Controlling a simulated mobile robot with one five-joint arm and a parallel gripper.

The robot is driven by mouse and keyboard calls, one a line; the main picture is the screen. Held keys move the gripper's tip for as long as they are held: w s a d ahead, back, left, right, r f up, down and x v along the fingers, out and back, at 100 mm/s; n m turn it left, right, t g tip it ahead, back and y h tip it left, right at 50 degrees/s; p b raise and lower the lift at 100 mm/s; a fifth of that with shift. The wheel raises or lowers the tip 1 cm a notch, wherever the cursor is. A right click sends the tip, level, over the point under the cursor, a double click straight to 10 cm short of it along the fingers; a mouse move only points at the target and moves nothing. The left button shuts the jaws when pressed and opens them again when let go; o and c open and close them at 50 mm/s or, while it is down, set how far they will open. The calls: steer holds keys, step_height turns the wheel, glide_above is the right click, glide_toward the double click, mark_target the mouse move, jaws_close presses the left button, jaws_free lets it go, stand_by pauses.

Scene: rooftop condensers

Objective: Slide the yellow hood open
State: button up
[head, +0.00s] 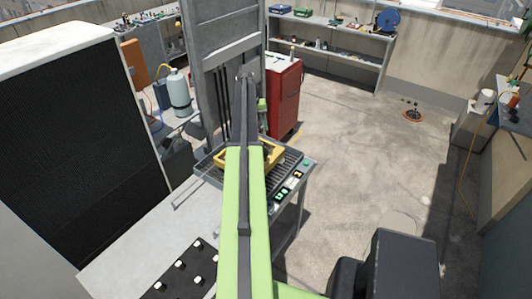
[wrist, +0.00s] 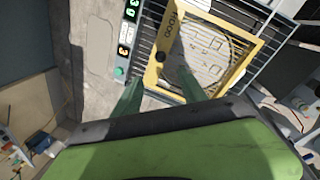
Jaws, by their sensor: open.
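The yellow hood (wrist: 252,57) is a rectangular frame marked HOOD over a patterned panel, on a slatted grey unit. It also shows in the head view (head: 268,160), partly hidden by my arm. A dark round knob (wrist: 160,57) stands at the hood's near left edge in the wrist view. My gripper (wrist: 159,78) is open, with its two green fingers apart and nothing held between them. The knob appears just beyond the gap between the fingertips; I cannot tell the distance in depth. In the head view my arm hides the knob and most of the gripper.
The unit has a panel (wrist: 127,28) with lit green and amber digits and a green button. In the head view a red cabinet (head: 284,98) stands behind the unit and a large dark condenser (head: 75,130) is on the left. Concrete floor (head: 350,150) is open to the right.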

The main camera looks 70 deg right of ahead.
mark_target(265, 152)
steer(key=s+f+b, duration=0.1)
steer(key=f+b, duration=0.4)
steer(key=s+f+b, duration=0.1)
steer(key=f+b, duration=0.5)
steer(key=s+d+f+b, duration=0.1)
steer(key=f+b, duration=0.5)
steer(key=shift+f, duration=0.15)
jaws_close()
stand_by(0.8)
